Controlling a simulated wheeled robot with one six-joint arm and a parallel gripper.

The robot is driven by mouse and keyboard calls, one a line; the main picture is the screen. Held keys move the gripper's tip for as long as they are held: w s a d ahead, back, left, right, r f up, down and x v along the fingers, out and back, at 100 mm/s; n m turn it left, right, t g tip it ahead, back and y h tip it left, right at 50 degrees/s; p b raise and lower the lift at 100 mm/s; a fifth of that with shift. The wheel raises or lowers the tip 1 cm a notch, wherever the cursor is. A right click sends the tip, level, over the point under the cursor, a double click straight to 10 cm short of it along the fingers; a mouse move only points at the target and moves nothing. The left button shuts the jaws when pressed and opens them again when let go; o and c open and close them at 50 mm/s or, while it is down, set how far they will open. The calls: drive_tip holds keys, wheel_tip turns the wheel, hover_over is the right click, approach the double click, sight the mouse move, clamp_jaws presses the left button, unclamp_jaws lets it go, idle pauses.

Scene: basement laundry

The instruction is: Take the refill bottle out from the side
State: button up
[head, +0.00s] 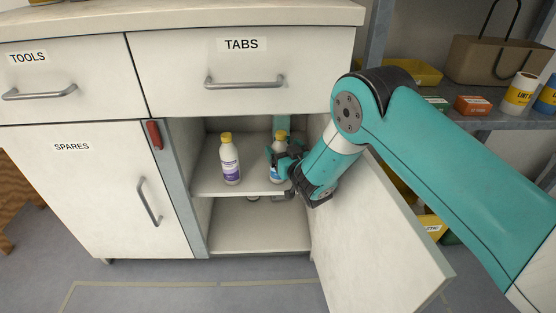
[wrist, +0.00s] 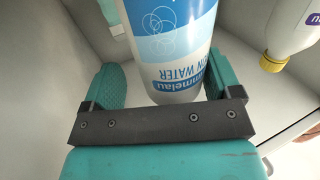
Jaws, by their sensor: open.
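A white bottle with a yellow cap and a blue label (head: 276,174) stands upright on the cabinet's middle shelf (head: 212,182), under the TABS drawer. In the wrist view this bottle (wrist: 175,45) appears upside down, between the spread fingers of my gripper (wrist: 165,78). My gripper (head: 284,160) is open around it, with part of the bottle hidden behind it in the head view. A second white bottle with a yellow cap and purple label (head: 230,160) stands to its left; it also shows in the wrist view (wrist: 290,30). The word refill cannot be read on either.
The cabinet door (head: 385,240) hangs open at the right, beneath my arm. A pale teal item (head: 283,123) stands behind the blue-label bottle. The lower compartment (head: 255,228) is mostly bare. A metal rack (head: 500,120) with boxes and tubs stands at the right.

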drive_tip(key=shift+s+a, duration=0.15)
drive_tip(key=shift+a, duration=0.55)
drive_tip(key=shift+c, duration=0.5)
drive_tip(key=shift+s+a, duration=0.1)
drive_tip(key=shift+a, duration=0.25)
drive_tip(key=c, duration=0.3)
drive_tip(key=shift+a+y, duration=0.2)
drive_tip(key=shift+y, duration=0.1)
drive_tip(key=c, duration=0.8)
drive_tip(key=shift+r, duration=0.15)
